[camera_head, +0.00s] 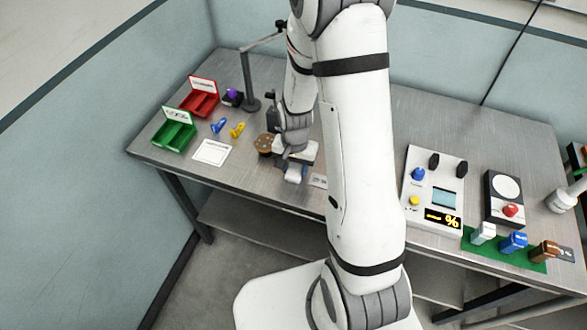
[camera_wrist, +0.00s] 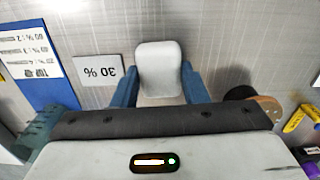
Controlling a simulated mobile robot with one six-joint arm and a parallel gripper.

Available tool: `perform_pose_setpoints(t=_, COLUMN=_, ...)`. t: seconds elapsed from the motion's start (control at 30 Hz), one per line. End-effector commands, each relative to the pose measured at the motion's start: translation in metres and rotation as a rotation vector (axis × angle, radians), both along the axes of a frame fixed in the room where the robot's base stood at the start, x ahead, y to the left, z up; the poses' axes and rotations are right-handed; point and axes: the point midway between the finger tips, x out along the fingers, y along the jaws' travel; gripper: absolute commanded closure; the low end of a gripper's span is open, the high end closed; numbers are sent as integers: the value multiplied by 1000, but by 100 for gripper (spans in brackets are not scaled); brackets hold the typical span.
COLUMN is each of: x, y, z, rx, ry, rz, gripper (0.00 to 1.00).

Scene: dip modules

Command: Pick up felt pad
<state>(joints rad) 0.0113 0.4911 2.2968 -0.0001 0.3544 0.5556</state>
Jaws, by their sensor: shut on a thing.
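The felt pad (camera_wrist: 159,62) looks like a pale grey, rounded block in the wrist view. My gripper (camera_wrist: 159,92) has its two blue fingers shut on the pad, one on each side. In the head view my gripper (camera_head: 292,173) is low near the front edge of the table, left of my large white arm link. The pad is small there and partly covered by the gripper. I cannot tell whether the pad touches the table or is just above it.
A "30 %" card (camera_wrist: 97,76) lies left of the pad in the wrist view. A brown round holder (camera_head: 265,143) stands close to my gripper. Red (camera_head: 199,97) and green (camera_head: 174,130) trays stand at the left. A white control panel (camera_head: 433,190) stands at the right.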

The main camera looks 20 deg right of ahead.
Motion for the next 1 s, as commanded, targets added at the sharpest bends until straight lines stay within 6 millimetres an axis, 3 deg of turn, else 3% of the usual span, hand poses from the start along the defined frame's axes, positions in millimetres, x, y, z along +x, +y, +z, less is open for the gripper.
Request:
perform_pose_setpoints(t=0.17, x=1, y=0, z=15, rx=0, ry=-5, rz=0, gripper=81)
perform_pose_setpoints(t=0.6, x=1, y=-1, z=84, rx=0, ry=-5, rz=-1, gripper=81)
perform_pose_setpoints(t=1.0, x=0, y=-1, z=97, rx=0, ry=0, rz=-2, gripper=81)
